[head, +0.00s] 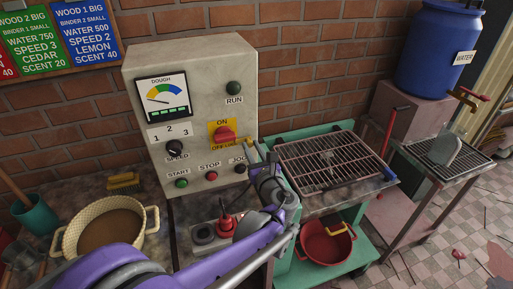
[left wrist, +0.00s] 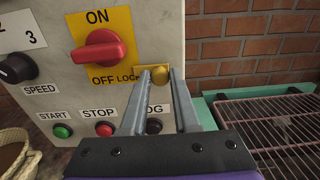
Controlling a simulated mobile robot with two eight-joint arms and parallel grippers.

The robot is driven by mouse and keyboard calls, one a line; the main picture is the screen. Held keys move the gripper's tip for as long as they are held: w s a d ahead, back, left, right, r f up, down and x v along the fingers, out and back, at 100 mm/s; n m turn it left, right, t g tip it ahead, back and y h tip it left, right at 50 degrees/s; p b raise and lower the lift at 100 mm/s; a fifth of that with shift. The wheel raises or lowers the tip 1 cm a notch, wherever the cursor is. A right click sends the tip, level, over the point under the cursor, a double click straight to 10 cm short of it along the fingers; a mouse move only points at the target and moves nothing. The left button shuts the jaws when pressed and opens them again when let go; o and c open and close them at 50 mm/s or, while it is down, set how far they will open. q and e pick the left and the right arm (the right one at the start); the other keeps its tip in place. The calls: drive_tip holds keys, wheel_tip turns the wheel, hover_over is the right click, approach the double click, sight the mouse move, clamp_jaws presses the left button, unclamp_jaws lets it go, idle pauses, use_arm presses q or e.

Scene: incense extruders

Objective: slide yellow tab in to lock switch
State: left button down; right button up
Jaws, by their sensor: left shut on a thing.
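The red switch (head: 225,135) sits on a yellow plate marked ON above and OFF/LOCK below, on the front of the grey control box (head: 190,70). In the left wrist view its red handle (left wrist: 103,50) lies roughly level. The yellow tab (left wrist: 160,76) is at the right edge of the box, right of the word LOCK, with a brass-coloured rounded knob. My left gripper (left wrist: 161,80) has its two fingers on either side of this knob and is shut on it. In the head view my left gripper (head: 254,155) reaches the box's right edge. My right gripper is not in view.
A speed knob (head: 175,148), a green start button (head: 181,183), a red stop button (head: 211,176) and a jog button (head: 240,169) lie close by. A wire rack (head: 330,160) on a green stand is right of the box. A pot (head: 105,225) is at left.

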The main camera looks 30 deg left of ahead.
use_arm(q)
drive_tip(key=c, duration=0.7)
unclamp_jaws()
drive_tip(key=shift+s+a, duration=0.2)
drive_tip(key=shift+s, duration=0.05)
drive_tip(key=shift+w+d, duration=0.1)
drive_tip(key=shift+d, duration=0.2)
drive_tip(key=b+v, duration=0.1)
drive_tip(key=v, duration=0.9)
drive_tip(key=shift+s+d, duration=0.1)
drive_tip(key=shift+s, duration=0.15)
